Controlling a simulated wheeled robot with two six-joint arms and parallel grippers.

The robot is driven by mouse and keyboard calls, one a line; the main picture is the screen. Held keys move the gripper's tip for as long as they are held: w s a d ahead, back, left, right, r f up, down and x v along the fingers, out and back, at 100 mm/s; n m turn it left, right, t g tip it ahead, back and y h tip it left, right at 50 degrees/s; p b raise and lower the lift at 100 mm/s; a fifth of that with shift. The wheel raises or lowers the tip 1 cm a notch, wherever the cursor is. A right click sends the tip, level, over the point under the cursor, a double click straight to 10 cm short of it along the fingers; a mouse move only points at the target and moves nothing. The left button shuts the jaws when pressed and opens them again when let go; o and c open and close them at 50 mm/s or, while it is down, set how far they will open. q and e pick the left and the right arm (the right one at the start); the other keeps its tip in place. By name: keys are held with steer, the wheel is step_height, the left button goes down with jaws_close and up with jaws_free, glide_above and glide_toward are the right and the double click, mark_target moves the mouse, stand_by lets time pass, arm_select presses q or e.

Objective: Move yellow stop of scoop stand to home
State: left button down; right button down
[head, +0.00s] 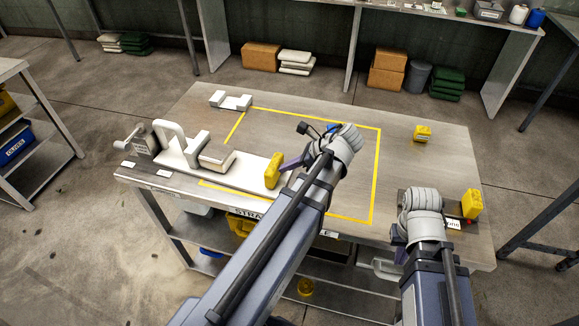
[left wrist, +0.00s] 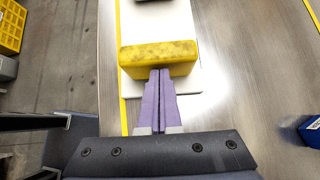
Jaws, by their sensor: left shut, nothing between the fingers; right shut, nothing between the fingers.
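The scoop stand is a long white base (head: 245,175) with a crank, an upright loop handle and a grey-topped block on it. A yellow stop (head: 273,170) stands at the base's right end. In the left wrist view the yellow stop (left wrist: 158,55) lies across the white base (left wrist: 180,86). My left gripper (head: 288,164) is shut and empty, to the right of the stop. In the left wrist view its purple fingertips (left wrist: 160,73) meet the stop's near face, or nearly so; exact contact is unclear. My right wrist shows at the table's front right, its fingers hidden.
Other yellow blocks stand on the right of the table, one at the back (head: 422,134) and one near the right edge (head: 474,203). A small white bracket (head: 231,102) sits at the back left. Yellow tape (head: 378,165) outlines a mostly clear area.

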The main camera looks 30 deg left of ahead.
arm_select(q)
steer(key=a, duration=0.4)
steer(key=s+a, duration=0.1)
steer(key=a, duration=0.4)
steer(key=s+a, duration=0.1)
steer(key=a, duration=0.3)
steer(key=shift+s+a, duration=0.15)
steer(key=shift+s, duration=0.05)
steer(key=shift+a+r, duration=0.1)
steer(key=shift+a, duration=0.15)
arm_select(e)
steer(key=shift+d, duration=0.2)
